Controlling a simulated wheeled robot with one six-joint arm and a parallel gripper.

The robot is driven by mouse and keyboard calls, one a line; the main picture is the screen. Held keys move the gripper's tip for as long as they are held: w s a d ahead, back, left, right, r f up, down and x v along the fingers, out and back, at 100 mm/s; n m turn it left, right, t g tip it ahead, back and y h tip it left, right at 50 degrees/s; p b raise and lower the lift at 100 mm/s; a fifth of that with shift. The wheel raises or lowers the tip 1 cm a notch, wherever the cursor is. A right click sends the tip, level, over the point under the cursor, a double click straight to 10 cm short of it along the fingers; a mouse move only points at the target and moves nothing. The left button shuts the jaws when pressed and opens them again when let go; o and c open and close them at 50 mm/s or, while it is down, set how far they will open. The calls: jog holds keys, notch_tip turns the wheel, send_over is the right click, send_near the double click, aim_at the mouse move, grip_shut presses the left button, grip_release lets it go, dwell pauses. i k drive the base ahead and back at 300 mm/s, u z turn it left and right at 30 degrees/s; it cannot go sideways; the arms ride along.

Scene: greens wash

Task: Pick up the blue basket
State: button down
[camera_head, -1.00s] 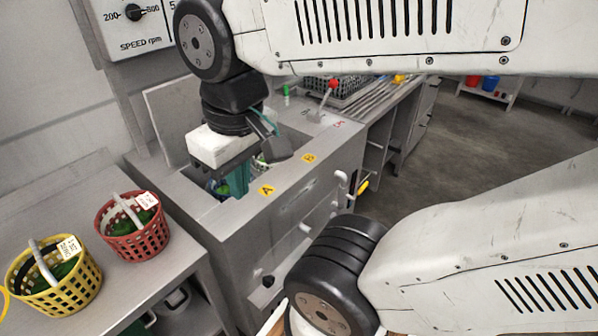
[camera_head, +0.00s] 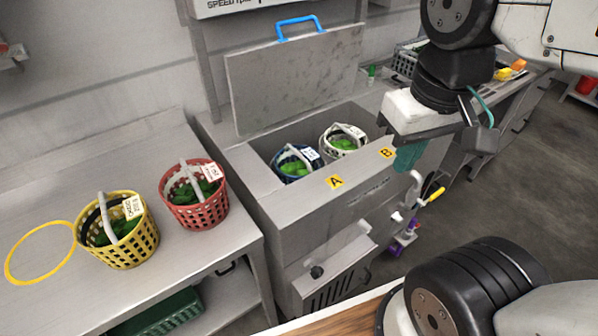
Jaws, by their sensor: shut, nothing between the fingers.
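The blue basket (camera_head: 287,171) sits inside the open basin of the steel washer, at the left, behind the yellow "A" label. It has a grey handle, a white tag and green leaves inside. A white basket (camera_head: 352,151) with leaves stands beside it on the right, behind the "B" label. My gripper (camera_head: 405,158) hangs over the washer's front right edge, to the right of both baskets and apart from them. Its fingers are small and dark teal in this view and are shut with nothing held.
A red basket (camera_head: 209,208) and a yellow basket (camera_head: 137,246) with leaves stand on the left steel counter, by a yellow ring (camera_head: 28,279). The washer's raised lid (camera_head: 290,85) with a blue handle stands behind the basin. A yellow-handled lever (camera_head: 433,194) sticks out at the washer's front right.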

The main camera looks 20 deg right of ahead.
aim_at(290, 173)
jog(key=u, duration=0.45)
jog(key=k, duration=0.5)
jog(key=u, duration=0.35)
jog(key=i, duration=1)
jog(key=z, duration=1.05)
